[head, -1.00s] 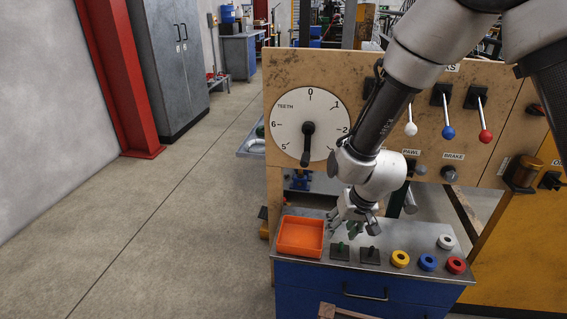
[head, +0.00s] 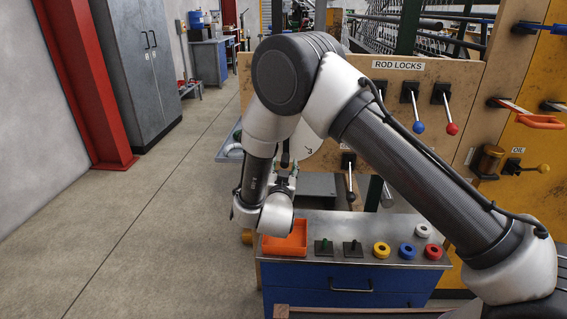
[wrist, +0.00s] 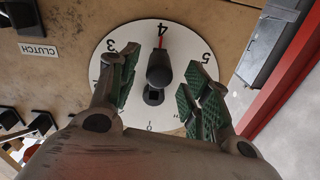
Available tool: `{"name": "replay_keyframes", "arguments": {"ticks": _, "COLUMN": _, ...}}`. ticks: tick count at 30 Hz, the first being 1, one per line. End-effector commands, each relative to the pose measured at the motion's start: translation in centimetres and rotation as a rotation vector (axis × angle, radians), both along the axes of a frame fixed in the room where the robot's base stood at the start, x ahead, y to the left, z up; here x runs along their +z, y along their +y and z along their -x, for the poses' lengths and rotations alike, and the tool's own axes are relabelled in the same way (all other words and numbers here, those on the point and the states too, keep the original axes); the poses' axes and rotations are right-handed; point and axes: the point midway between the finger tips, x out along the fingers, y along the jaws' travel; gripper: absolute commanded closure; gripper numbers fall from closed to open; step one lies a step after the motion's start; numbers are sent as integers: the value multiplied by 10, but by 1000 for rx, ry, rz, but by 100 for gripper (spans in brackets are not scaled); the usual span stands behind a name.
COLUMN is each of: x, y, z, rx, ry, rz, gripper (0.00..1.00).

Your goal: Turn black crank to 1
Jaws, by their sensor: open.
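The black crank (wrist: 159,74) sits on a white round dial (wrist: 190,45) in the wrist view, where the dial appears upside down. Its knob is towards the 4, and a red mark shows just beyond the knob at the 4. My gripper (wrist: 157,80) is open, with one green-padded finger on each side of the crank. Gaps show between the pads and the knob. In the head view my arm hides most of the dial (head: 314,158); only its right part with the 3 shows. My gripper (head: 284,178) is in front of it, partly hidden by my wrist.
Rod lock levers (head: 414,105) stand right of the dial on the wooden panel. Below are an orange tray (head: 286,240) and several coloured rings (head: 381,249) on a blue cabinet (head: 320,275). The floor at left is clear.

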Motion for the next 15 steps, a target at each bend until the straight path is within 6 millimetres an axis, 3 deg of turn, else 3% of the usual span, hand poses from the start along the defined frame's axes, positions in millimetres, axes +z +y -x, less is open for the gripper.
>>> {"name": "replay_keyframes", "arguments": {"ticks": 6, "x": 0, "y": -1, "z": -29, "rx": 0, "ry": 1, "rz": -1, "gripper": 52}}
{"name": "replay_keyframes", "arguments": {"ticks": 15, "x": 0, "y": -1, "z": -35, "rx": 2, "ry": 1, "rz": 0, "gripper": 52}}
